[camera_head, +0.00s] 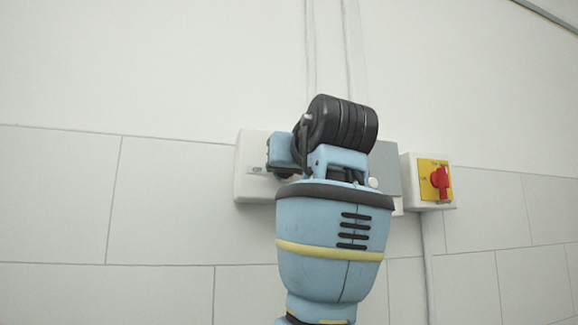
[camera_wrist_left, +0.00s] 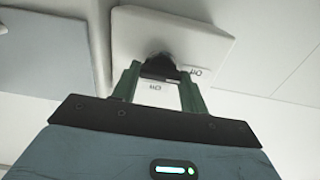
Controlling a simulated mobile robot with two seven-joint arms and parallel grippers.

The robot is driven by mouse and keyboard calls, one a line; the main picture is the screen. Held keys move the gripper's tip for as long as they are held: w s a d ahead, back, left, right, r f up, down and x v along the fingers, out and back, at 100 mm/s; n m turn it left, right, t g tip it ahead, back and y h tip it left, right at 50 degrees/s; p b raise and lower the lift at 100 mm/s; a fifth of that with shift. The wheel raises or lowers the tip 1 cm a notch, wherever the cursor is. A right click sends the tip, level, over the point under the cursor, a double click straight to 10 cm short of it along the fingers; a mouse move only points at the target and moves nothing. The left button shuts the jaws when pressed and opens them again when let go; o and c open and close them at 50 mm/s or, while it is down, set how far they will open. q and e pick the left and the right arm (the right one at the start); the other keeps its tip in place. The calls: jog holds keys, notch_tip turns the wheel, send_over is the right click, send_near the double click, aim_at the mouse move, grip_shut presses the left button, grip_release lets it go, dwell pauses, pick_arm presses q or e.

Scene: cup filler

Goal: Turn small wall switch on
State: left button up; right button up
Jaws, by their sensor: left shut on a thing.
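The small wall switch is a white plate (camera_head: 246,178) on the wall, left of centre in the head view; it also shows in the left wrist view (camera_wrist_left: 205,45). Its dark knob (camera_wrist_left: 160,62) sits between the green fingers of my left gripper (camera_wrist_left: 161,70), which is shut on it. In the head view my left arm and wrist cover the plate's right part and most of the knob. My right gripper is out of view.
A grey box (camera_head: 386,168) is partly hidden behind my wrist. Right of it a yellow-faced switch (camera_head: 427,190) with a red rotary knob (camera_head: 441,182) is mounted on the wall. Conduits run up the wall above. The tiled wall to the left is clear.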

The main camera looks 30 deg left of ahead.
pick_arm(q)
jog(key=shift+w+d+f+m, duration=0.1)
jog(key=shift+m, duration=4.3)
jog(key=shift+f+m, duration=0.1)
jog(key=shift+m, duration=4.3)
jog(key=o, duration=1)
jog(key=v, duration=0.8)
